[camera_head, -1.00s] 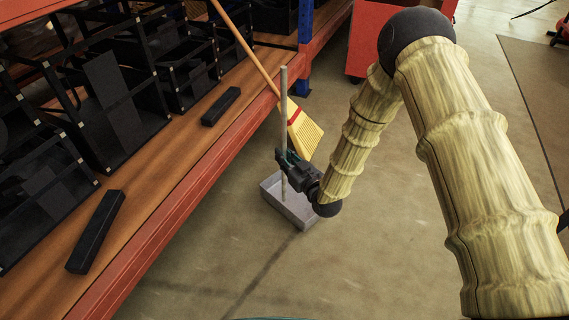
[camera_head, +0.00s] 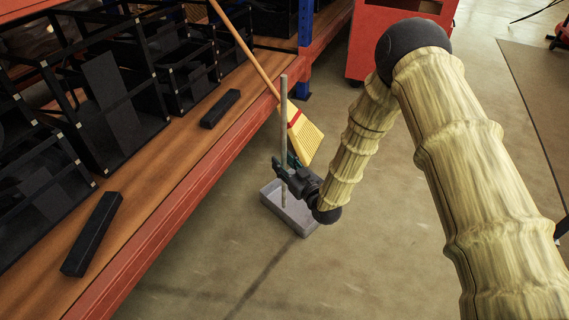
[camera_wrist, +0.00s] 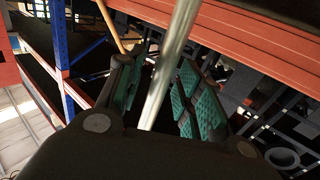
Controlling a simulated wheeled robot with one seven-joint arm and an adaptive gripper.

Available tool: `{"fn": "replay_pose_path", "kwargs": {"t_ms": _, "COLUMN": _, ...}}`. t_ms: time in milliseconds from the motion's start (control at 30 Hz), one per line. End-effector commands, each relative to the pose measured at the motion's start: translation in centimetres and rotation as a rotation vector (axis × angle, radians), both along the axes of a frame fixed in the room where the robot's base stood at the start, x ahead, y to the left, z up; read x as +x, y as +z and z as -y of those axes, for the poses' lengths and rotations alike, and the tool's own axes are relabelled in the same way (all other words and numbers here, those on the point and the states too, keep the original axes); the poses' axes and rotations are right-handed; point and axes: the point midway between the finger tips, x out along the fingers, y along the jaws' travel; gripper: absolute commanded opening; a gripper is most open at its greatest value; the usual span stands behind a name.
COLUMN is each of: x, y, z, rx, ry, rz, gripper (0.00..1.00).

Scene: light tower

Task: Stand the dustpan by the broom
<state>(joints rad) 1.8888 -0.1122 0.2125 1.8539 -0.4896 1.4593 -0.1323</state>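The dustpan is a grey shallow pan (camera_head: 302,222) with a long upright grey handle (camera_head: 283,105). It stands upright, seemingly on the floor, just in front of the broom. The broom (camera_head: 308,139) has yellow bristles, a red band and a wooden stick, and leans on the shelf edge. My gripper (camera_head: 285,172) is around the lower part of the handle. In the wrist view the handle (camera_wrist: 174,62) passes between the teal finger pads, with gaps at both sides, so the gripper looks open. My gripper covers part of the handle.
A shelf with an orange-red beam (camera_head: 170,200) runs along the left and holds black crates (camera_head: 110,110) and dark bars (camera_head: 93,235). A blue post (camera_head: 305,40) and a red cabinet (camera_head: 368,40) stand behind. The floor in front is clear.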

Motion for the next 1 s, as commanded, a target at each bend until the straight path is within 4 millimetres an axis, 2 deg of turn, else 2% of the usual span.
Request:
{"fn": "replay_pose_path", "kwargs": {"t_ms": 267, "x": -0.3, "y": 0.4, "z": 0.2, "rx": 0.0, "ry": 0.0, "rz": -0.001, "gripper": 0.36}}
{"fn": "replay_pose_path", "kwargs": {"t_ms": 800, "x": -7.3, "y": 0.5, "z": 5.7, "rx": 0.0, "ry": -0.001, "rz": -0.004, "gripper": 0.36}}
{"fn": "replay_pose_path", "kwargs": {"t_ms": 1000, "x": -8.9, "y": 0.4, "z": 7.1, "rx": 0.0, "ry": -0.001, "rz": -0.001, "gripper": 0.36}}
